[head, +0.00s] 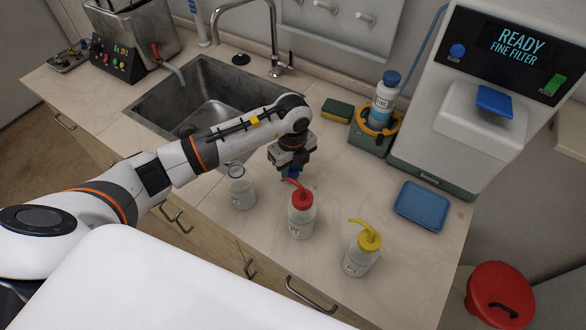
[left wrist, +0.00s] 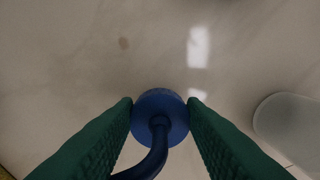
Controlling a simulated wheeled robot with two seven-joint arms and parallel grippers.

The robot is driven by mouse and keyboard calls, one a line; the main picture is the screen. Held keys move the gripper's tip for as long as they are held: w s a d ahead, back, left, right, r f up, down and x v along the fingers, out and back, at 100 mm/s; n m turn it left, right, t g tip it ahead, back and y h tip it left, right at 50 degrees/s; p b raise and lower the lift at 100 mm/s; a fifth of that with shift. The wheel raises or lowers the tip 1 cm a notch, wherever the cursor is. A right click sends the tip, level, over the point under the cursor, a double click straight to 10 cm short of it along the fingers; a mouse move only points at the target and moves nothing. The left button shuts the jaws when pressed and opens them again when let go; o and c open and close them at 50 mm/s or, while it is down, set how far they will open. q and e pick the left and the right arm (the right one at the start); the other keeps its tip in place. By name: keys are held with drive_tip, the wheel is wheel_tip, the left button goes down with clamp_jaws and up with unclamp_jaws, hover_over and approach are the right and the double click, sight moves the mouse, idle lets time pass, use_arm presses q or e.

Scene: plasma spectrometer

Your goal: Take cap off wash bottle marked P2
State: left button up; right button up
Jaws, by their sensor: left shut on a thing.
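My left gripper (head: 292,168) is shut on a blue cap with a curved spout; the cap (left wrist: 160,103) sits between the green fingers in the left wrist view. No bottle shows under the cap there, only countertop; I cannot tell its height. An open, capless clear wash bottle (head: 241,190) stands upright to the left of the gripper. A wash bottle with a red cap (head: 301,213) stands just in front of the gripper. A wash bottle with a yellow cap (head: 363,250) stands further right. The bottle labels are too small to read surely. My right gripper is not in view.
A sink (head: 204,96) lies behind my left arm. A blue tray (head: 421,206) lies on the right of the counter. A blue-capped bottle (head: 385,100) stands in a holder beside the spectrometer (head: 488,110). A sponge (head: 337,110) lies behind. The counter around the gripper's right is clear.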

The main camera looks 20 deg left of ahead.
use_arm(q)
wheel_tip(320, 180, down, 3)
drive_tip(key=shift+r, duration=0.2)
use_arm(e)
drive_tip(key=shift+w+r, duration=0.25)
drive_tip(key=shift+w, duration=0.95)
use_arm(q)
drive_tip(key=o, duration=1.1)
drive_tip(key=shift+f, duration=0.1)
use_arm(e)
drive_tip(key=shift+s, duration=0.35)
